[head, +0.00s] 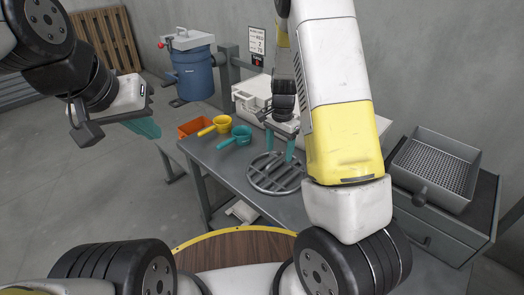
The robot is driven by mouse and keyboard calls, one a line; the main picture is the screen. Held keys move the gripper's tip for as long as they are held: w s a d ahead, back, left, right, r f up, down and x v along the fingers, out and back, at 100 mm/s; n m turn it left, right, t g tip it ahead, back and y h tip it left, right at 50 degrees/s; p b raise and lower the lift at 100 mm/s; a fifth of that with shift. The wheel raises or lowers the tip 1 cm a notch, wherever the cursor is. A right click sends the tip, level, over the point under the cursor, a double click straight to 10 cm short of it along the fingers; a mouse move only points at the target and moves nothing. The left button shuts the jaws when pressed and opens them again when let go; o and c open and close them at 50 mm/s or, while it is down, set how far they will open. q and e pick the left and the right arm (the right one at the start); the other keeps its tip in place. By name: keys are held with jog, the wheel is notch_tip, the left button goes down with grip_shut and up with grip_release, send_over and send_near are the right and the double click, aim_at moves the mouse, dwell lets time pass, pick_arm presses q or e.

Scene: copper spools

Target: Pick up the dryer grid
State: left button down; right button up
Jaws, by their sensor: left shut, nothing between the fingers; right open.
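The dryer grid (262,183), a round grey metal rack with parallel bars inside a ring, lies flat on the grey table (222,165). My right gripper (279,151) is open above the grid's far part, its teal fingers pointing down and apart. Its fingertips appear close to the bars; I cannot tell whether they touch. The grid's right edge is close to my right arm in the picture. My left gripper (147,128) is shut and empty, held out over the floor at the left, away from the table.
A yellow dipper (221,124), a teal dipper (241,132) and an orange tray (190,128) stand left of the grid. A white case (252,93) is behind. A blue drum machine (193,72) stands at the back. A perforated metal tray (462,150) sits on the cabinet at right.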

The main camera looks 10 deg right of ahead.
aim_at(277, 166)
jog(key=shift+w+f, duration=0.3)
jog(key=shift+f, duration=0.65)
jog(key=f, duration=0.7)
jog(key=shift+w+a, duration=0.1)
jog(key=shift+a, duration=0.1)
jog(key=shift+c, duration=0.3)
grip_shut()
